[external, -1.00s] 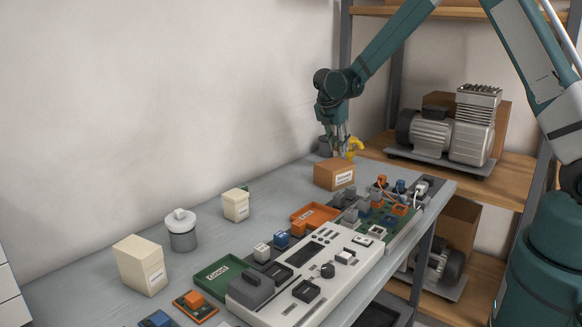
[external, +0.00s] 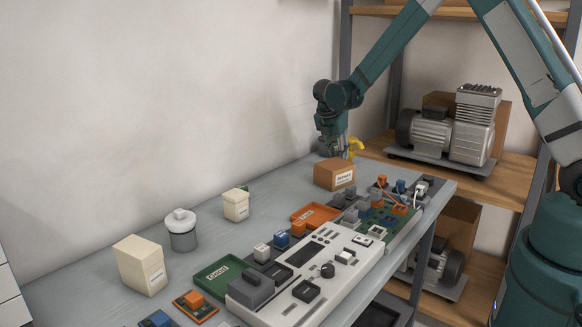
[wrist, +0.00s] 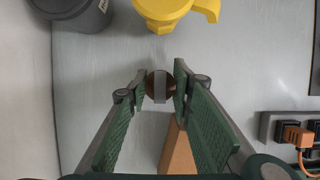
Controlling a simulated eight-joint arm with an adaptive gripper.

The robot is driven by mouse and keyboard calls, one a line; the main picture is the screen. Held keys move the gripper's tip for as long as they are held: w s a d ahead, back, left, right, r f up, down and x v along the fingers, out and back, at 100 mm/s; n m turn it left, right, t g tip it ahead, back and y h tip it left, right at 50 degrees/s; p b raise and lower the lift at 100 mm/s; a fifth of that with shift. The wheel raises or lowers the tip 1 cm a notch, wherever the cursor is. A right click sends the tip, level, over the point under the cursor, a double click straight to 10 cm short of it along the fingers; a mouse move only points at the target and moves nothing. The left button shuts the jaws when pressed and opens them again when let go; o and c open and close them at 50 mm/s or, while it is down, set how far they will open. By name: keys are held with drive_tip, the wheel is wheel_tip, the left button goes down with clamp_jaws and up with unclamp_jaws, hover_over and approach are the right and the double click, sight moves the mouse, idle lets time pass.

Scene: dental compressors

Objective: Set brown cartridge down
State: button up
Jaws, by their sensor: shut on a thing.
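The brown cartridge (wrist: 152,88), a small round brown piece with a grey band across it, sits between the fingertips in the wrist view. My gripper (wrist: 160,88) is shut on it, with a green pad on each side. In the external view my gripper (external: 336,153) is at the far end of the grey table, behind the brown box. The cartridge cannot be made out there, and its gap to the table is unclear.
The brown labelled box (external: 335,174) stands just in front of my gripper. A yellow item (wrist: 165,10) and a dark grey container (wrist: 72,14) lie beyond the fingertips. An orange tray (external: 312,216) and circuit boards are nearer.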

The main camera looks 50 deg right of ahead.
drive_tip(key=shift+f, duration=0.15)
drive_tip(key=o, duration=0.9)
drive_tip(key=shift+r, duration=0.25)
drive_tip(key=v, duration=1.2)
drive_tip(key=shift+p, duration=0.35)
